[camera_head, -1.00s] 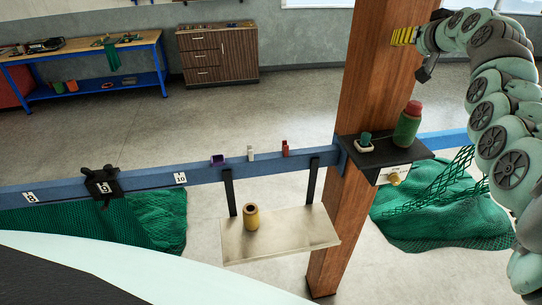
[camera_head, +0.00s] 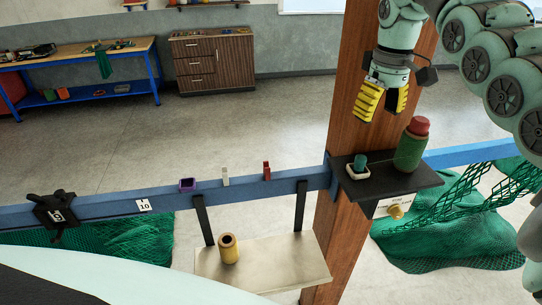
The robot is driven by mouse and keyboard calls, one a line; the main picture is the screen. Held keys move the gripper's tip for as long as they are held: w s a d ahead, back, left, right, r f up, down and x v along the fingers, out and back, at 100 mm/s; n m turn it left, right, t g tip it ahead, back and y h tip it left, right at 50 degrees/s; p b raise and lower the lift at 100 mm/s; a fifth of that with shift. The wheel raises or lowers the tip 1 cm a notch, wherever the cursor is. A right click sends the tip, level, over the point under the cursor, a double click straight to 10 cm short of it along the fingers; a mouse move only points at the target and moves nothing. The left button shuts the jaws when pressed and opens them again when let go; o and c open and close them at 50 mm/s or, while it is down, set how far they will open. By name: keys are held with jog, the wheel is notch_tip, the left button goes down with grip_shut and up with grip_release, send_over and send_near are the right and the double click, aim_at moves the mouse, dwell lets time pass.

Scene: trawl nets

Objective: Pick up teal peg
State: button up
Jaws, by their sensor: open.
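The teal peg (camera_head: 360,161) stands upright in a small pale square holder (camera_head: 357,172) on the black shelf (camera_head: 395,185) fixed to the wooden post. My gripper (camera_head: 382,105) has yellow ribbed fingers and points down. It is open and empty. In the picture it is above the peg and slightly right of it, with a clear gap between fingertips and peg. I cannot tell the depth between them exactly.
A green bottle with a red cap (camera_head: 411,146) stands right of the peg on the shelf. The wooden post (camera_head: 356,80) rises behind. A blue rail (camera_head: 110,203) carries small parts. Green netting (camera_head: 450,235) hangs at right.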

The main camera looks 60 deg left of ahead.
aim_at(360, 156)
jog(key=shift+f+p, duration=2.05)
jog(key=shift+f, duration=1.9)
jog(key=shift+s+a+f+p, duration=0.3)
jog(key=shift+f+p, duration=0.15)
jog(key=shift+p, duration=0.65)
jog(key=f, duration=0.1)
jog(key=p, duration=0.1)
jog(key=f+p, duration=0.1)
jog(key=shift+s+a+f, duration=0.15)
jog(key=shift+a+f, duration=0.1)
jog(key=shift+f, duration=0.05)
jog(key=shift+f+p, duration=0.45)
jog(key=shift+f, duration=0.5)
jog(key=shift+d, duration=0.1)
jog(key=c, duration=1)
